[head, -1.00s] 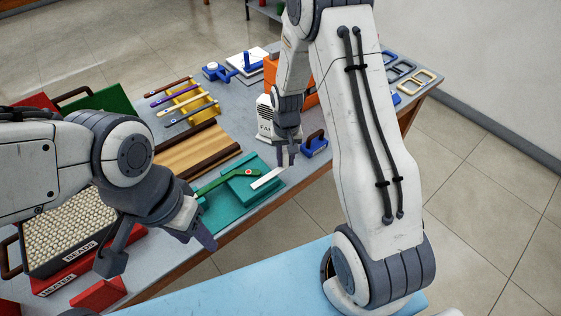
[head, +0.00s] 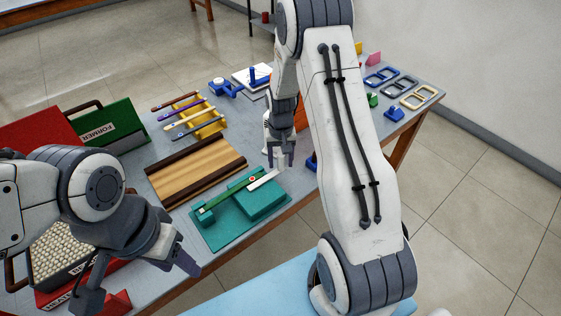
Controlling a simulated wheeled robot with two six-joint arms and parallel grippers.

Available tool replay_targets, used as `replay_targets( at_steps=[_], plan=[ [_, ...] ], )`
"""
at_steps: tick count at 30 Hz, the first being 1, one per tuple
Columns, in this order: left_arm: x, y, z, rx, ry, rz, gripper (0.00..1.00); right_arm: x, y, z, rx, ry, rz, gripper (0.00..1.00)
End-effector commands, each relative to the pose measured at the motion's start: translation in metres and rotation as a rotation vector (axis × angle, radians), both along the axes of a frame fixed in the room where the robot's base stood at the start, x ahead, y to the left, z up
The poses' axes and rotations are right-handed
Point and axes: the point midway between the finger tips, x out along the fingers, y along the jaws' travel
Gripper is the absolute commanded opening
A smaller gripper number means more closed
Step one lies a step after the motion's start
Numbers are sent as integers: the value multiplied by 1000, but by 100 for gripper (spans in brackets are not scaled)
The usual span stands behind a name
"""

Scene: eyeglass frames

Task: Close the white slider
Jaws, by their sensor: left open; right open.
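A white bar (head: 264,179), which looks like the white slider, lies on a raised teal block of the teal fixture (head: 217,236). It points up and to the right, and its far end sticks out beyond the block. A green bar (head: 219,198) with a red dot at its end lies beside it, almost in line. My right gripper (head: 280,161) is open and points down, its fingertips close to the white bar's far end. I cannot tell whether they touch it. My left gripper (head: 142,275) is open and empty, left of and nearer than the fixture.
A brown striped board (head: 197,172) lies behind the fixture, with a yellow rack (head: 208,127) of sticks beyond. A green former box (head: 110,127) and a bead tray (head: 62,243) stand left. Rectangular frames (head: 417,97) lie at the right. The table's front edge is close to the fixture.

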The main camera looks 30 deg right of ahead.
Motion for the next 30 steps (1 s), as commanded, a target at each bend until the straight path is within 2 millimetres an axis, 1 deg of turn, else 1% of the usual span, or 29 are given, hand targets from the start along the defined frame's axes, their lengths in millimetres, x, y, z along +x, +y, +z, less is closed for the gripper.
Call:
replay_targets(
  at_steps=[5, 9, 12, 15, 18, 21, 30],
  plan=[
    [0, 0, -3, 0, 0, 0, 50, 1, 0, 31, -2, -7, 0, 59],
    [0, 0, -6, 0, 0, 0, 50, 1, 0, 59, -2, -8, 0, 59],
    [0, 0, -7, 0, 0, 0, 50, 1, 0, 77, -1, -6, 0, 59],
    [0, 0, -7, 0, 0, 0, 50, 1, 0, 89, -1, -4, 0, 59],
    [0, 0, -7, 0, 0, 0, 50, 0, 0, 96, -1, -3, 0, 59],
    [0, 0, -7, 0, 0, 0, 50, 0, 0, 99, -1, -2, 0, 59],
    [0, 0, -7, 0, 0, 0, 50, 0, 0, 99, -1, -2, 0, 59]
  ],
)
